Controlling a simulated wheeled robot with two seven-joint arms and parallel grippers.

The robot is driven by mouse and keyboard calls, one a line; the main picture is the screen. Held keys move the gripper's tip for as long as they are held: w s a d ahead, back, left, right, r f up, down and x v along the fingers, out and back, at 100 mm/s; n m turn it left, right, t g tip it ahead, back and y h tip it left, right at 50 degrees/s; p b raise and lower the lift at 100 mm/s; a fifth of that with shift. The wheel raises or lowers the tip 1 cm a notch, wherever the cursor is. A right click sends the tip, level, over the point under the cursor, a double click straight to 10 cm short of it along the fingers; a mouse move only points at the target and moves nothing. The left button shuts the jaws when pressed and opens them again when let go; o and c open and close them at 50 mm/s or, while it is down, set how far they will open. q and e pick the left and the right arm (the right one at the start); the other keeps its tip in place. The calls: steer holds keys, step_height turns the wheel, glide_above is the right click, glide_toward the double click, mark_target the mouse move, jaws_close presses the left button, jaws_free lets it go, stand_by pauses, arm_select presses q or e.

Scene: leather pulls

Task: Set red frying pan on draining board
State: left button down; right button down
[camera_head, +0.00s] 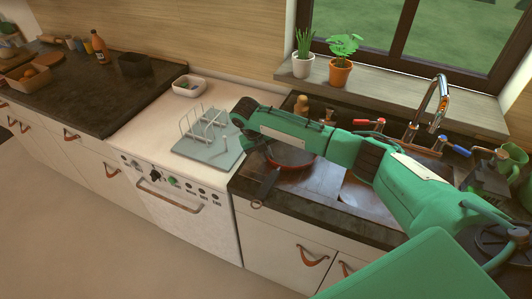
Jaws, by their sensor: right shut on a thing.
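The red frying pan (291,160) is at the sink counter, partly hidden behind my right arm. Its dark handle (268,184) points toward the front edge of the counter. My right gripper (262,147) reaches in from the right and is shut at the pan's left side. The exact grip is small and partly hidden. The pale grey-blue draining board (228,160) lies on the white unit just left of the pan, with a wire rack on it. My left gripper is not in view.
The wire rack (200,128) takes up the left and back of the draining board. A white tub (189,86) stands behind it. A tap (437,100) rises at the sink on the right. Two potted plants stand on the windowsill (400,95).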

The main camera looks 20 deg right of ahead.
steer(key=c, duration=1.5)
jaws_free()
steer(key=shift+s, duration=0.1)
steer(key=shift+f, duration=0.1)
steer(key=b+v, duration=0.2)
steer(key=v, duration=1)
steer(key=shift+r+b, duration=0.2)
steer(key=shift+b, duration=0.1)
